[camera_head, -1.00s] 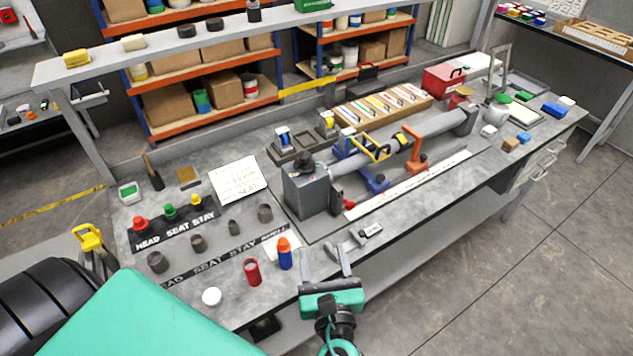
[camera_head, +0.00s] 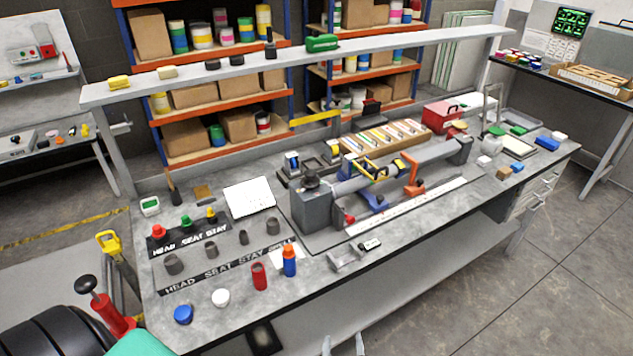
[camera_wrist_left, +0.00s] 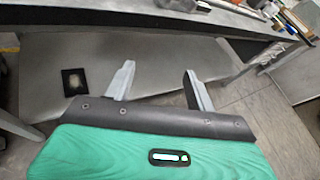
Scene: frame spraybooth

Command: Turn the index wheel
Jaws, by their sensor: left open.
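A grey bench fixture (camera_head: 314,208) stands on the middle of the bench, with a long horizontal grey tube (camera_head: 437,156) running right from it. A dark round knob (camera_head: 311,178) sits on top of its box; I cannot tell whether this is the index wheel. My left gripper (camera_head: 343,345) shows only its two fingertips at the bottom edge of the head view, in front of the bench and apart from the fixture. In the left wrist view the jaws (camera_wrist_left: 160,72) are open and empty, facing the bench's underside and lower shelf. My right gripper is not in view.
A red cylinder (camera_head: 259,277), a blue bottle with orange cap (camera_head: 289,261), a white lid (camera_head: 221,298) and a blue cap (camera_head: 183,314) stand on the near left bench. A small grey tool (camera_head: 347,258) lies near the front edge. Clear floor (camera_head: 540,280) lies to the right.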

